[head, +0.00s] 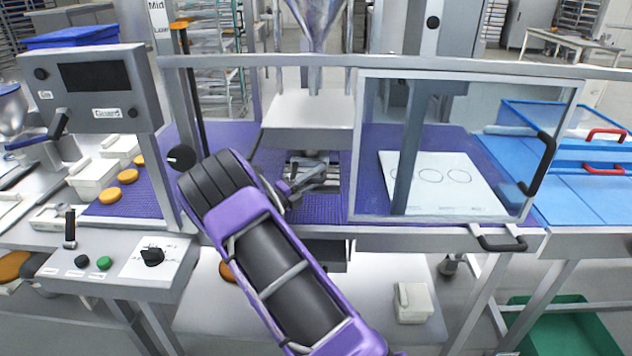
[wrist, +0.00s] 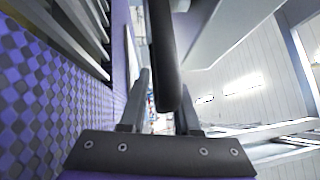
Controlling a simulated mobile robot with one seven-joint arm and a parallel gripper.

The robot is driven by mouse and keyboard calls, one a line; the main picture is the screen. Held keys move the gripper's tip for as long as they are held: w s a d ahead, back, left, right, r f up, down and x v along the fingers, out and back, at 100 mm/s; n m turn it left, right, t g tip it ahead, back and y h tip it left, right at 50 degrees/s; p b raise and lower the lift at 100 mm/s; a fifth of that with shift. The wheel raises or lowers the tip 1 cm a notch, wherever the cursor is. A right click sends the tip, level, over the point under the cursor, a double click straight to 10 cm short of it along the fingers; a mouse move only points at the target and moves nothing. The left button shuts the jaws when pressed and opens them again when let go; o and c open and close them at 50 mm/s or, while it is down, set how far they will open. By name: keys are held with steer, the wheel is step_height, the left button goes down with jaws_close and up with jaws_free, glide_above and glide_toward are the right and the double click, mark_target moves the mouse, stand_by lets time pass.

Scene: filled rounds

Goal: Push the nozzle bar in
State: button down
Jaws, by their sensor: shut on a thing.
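My gripper (head: 318,176) reaches in under the pale depositor head (head: 310,108), below the steel hopper (head: 316,28), just above the purple belt. In the wrist view, a dark rounded bar, which I take to be the nozzle bar's handle (wrist: 163,55), stands between my two fingers. My gripper is shut on it. In the head view my wrist and fingers hide most of the bar, so how far in it sits cannot be told.
A clear guard door (head: 455,150) with a black handle stands right of my gripper. A display box (head: 92,88) and a button panel (head: 118,262) are at left. Orange rounds (head: 128,176) lie on the belt at left. A white sheet with drawn circles (head: 440,182) lies at right.

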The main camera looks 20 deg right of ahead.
steer(key=shift+w+r, duration=0.15)
steer(key=shift+r, duration=0.05)
steer(key=c, duration=0.8)
jaws_free()
steer(key=shift+w+f, duration=0.1)
steer(key=v, duration=1.2)
steer(key=shift+f, duration=0.1)
